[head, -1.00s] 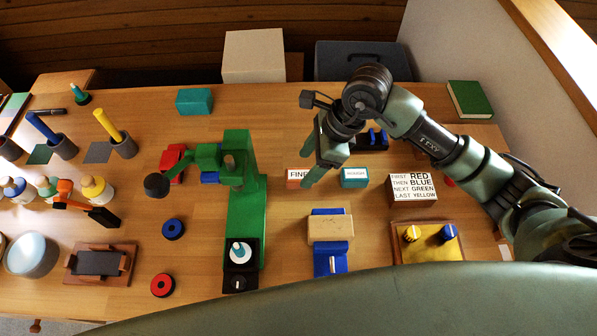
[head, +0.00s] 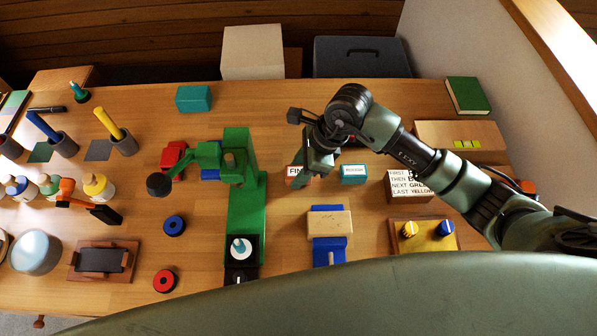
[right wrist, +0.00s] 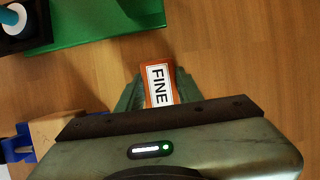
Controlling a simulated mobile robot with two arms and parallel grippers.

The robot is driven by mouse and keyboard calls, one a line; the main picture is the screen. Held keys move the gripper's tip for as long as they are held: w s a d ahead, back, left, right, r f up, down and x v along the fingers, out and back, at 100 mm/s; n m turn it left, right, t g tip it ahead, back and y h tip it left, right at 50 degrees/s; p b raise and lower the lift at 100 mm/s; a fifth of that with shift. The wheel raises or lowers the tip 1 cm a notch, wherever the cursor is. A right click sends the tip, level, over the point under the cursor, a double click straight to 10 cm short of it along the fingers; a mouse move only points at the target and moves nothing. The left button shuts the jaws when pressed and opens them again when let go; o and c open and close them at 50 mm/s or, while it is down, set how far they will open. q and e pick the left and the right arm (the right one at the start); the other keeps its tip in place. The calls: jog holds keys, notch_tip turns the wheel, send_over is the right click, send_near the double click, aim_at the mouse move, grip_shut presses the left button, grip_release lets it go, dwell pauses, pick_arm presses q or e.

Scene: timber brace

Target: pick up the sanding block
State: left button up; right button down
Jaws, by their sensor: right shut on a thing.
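The sanding block, an orange block with a white label reading FINE (head: 293,171), lies on the wooden table just right of the green stand. It also shows in the right wrist view (right wrist: 158,84), between the fingers. My right gripper (right wrist: 157,92) is shut on it, one finger on each side. In the head view the right gripper (head: 302,178) reaches down at the block and hides its right part. I cannot tell any gap between block and table. My left gripper is not in view.
A teal labelled block (head: 354,174) lies close to the right. The green stand (head: 246,205) rises to the left. A wooden block on a blue base (head: 328,224) is in front. A lettered box (head: 408,186) stands further right.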

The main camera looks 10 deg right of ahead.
aim_at(298, 171)
jog(key=shift+r, duration=0.15)
notch_tip(298, 171, up, 20)
jog(key=b, duration=0.1)
dwell(0.3)
